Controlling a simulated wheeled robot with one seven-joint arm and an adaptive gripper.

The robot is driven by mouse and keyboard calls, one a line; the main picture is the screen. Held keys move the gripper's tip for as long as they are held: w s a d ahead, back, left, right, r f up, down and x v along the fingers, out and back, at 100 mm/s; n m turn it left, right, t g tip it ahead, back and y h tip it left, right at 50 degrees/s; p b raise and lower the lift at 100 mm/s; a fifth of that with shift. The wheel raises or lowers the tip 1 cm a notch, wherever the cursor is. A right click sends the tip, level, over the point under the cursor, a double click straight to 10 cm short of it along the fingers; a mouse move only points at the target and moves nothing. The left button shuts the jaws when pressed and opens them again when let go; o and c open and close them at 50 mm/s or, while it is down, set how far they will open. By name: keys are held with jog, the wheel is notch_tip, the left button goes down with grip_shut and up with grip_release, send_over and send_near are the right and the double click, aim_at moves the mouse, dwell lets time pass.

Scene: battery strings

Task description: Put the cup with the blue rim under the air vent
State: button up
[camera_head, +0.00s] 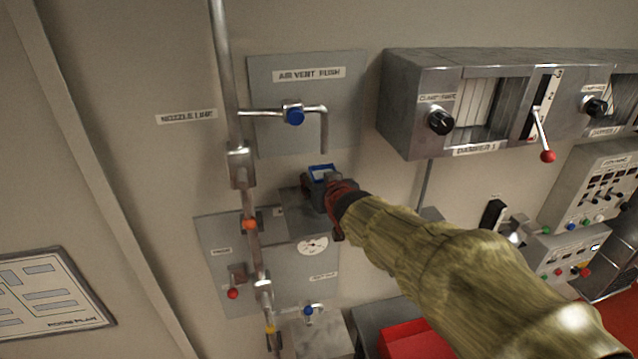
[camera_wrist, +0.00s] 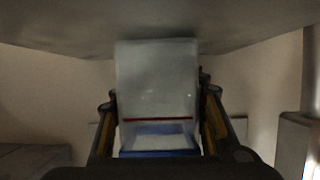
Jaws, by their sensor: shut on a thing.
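The cup with the blue rim (camera_head: 321,169) is in my gripper, just below the open end of the bent air vent pipe (camera_head: 324,140). The pipe comes from a panel labelled AIR VENT FLUSH (camera_head: 309,75) and has a blue knob. My gripper (camera_head: 322,188) is shut on the cup. In the wrist view the clear cup (camera_wrist: 157,85), with a red line and its blue rim low in the picture, sits between the two fingers (camera_wrist: 160,112). Its far end meets the grey surface at the top of that view; I cannot tell whether they touch.
A small grey ledge (camera_head: 300,222) juts out below the cup. A vertical pipe (camera_head: 226,75) with fittings and an orange collar runs left of it. A grey damper box (camera_head: 410,100) with a red-knobbed lever is at upper right. A red bin (camera_head: 412,340) is below my arm.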

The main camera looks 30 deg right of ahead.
jog(key=shift+f, duration=0.15)
jog(key=o, duration=0.6)
jog(key=shift+f, duration=0.1)
jog(key=o, duration=0.5)
jog(key=shift+o, duration=0.2)
